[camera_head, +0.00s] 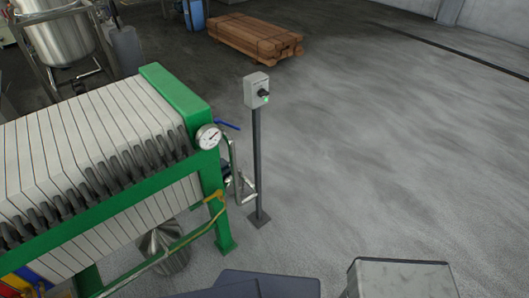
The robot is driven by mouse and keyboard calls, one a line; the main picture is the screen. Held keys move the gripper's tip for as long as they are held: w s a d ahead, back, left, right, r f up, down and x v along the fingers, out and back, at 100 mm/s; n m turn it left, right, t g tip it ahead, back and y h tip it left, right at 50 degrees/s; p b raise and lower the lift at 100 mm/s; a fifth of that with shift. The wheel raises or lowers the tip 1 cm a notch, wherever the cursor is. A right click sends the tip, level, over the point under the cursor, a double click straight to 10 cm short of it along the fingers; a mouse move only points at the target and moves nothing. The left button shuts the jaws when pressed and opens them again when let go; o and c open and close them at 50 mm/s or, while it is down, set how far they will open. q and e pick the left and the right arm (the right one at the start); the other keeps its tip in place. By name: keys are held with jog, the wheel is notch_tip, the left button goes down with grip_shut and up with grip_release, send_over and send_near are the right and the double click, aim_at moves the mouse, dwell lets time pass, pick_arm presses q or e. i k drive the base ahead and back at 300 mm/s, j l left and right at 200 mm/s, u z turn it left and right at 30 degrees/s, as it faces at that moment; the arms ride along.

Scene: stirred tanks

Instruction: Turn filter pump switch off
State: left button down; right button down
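A grey switch box (256,90) stands on top of a dark upright post with a square foot on the floor. The box's lettering is too small to read. Neither of my grippers is in view, and nothing touches the switch box.
A filter press with white plates and a green frame (171,92) stands left of the post, with a round gauge (208,136) and a blue-handled pipe beside it. A wooden stack (255,36) lies behind. A steel tank (60,32) is at back left. The floor right of the post is clear.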

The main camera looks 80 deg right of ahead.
aim_at(262, 94)
jog(key=z, duration=2.8)
jog(key=i+l+z, duration=0.1)
jog(key=i+l, duration=0.05)
jog(key=i, duration=0.05)
